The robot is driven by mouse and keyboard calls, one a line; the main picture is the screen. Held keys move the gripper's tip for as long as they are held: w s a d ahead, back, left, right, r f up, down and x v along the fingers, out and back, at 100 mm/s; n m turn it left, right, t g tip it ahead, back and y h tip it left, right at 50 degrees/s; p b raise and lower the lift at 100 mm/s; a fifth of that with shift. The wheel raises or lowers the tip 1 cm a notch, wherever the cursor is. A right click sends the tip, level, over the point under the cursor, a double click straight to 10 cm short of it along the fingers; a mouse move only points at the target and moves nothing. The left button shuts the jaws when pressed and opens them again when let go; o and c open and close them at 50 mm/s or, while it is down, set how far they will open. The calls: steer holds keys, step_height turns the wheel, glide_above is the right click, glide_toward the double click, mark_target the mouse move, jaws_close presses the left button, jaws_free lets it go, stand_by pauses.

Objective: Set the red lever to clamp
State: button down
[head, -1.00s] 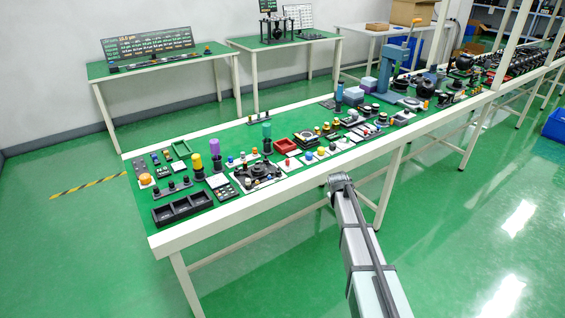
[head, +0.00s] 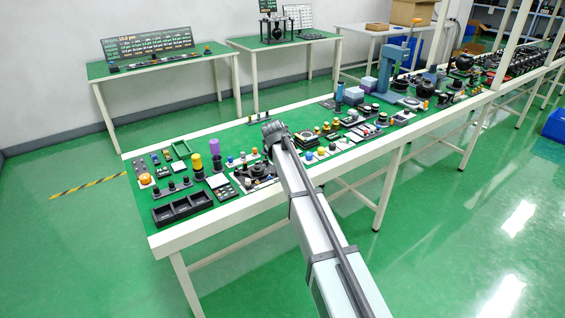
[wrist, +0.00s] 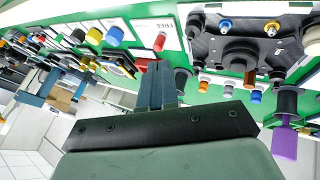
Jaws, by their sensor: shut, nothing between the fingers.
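A small red cylindrical piece (wrist: 160,41) stands by a white labelled plate (wrist: 168,22) in the wrist view. I cannot tell whether it is the red lever, and no clamp marking is readable. My gripper (wrist: 158,72) is shut and empty, its fingertips below that red piece in the picture, apart from it as far as I can see. In the head view my wrist (head: 274,132) is over the middle of the long bench and hides the fingers and the parts under it.
The long green bench (head: 225,135) is crowded with small parts. A purple cylinder (head: 215,146), a yellow cylinder (head: 197,162) and a black compartment tray (head: 183,208) stand to the left. A blue-grey press (head: 393,62) stands farther right. A bare green strip lies along the back.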

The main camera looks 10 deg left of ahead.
steer(key=shift+s+a+r, duration=0.15)
steer(key=shift+s+a, duration=0.1)
steer(key=shift+a, duration=0.2)
steer(key=shift+s+a+r, duration=0.1)
steer(key=shift+s+a, duration=0.1)
steer(key=shift+a, duration=0.2)
steer(key=shift+w+f, duration=0.1)
steer(key=x, duration=1)
